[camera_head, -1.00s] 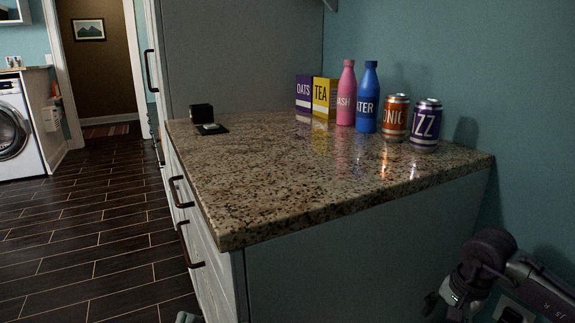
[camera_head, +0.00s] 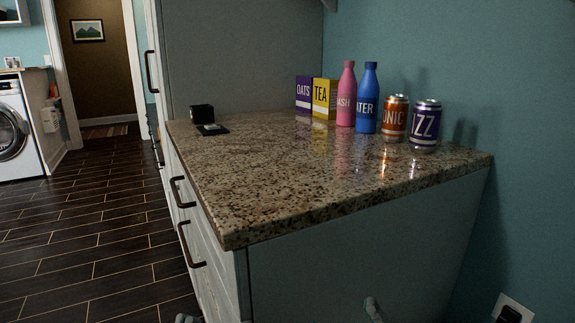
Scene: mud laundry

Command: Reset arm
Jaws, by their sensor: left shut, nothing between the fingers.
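The tip of my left gripper (camera_head: 185,318) shows at the bottom edge, in front of the drawers and left of the counter's near corner. It is shut and empty; the rest of that arm is below the picture. A small grey tip that looks like part of my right gripper (camera_head: 372,309) shows at the bottom, in front of the counter's side panel. Too little of it shows to tell its opening. Both tips are low, below the counter top.
The granite counter (camera_head: 290,195) holds an oats box (camera_head: 304,93), tea box (camera_head: 325,98), pink bottle (camera_head: 346,95), blue bottle (camera_head: 367,98), orange can (camera_head: 395,118), purple can (camera_head: 425,125) and small black box (camera_head: 201,114). Its front is clear. Drawer handles (camera_head: 190,247) stick out left.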

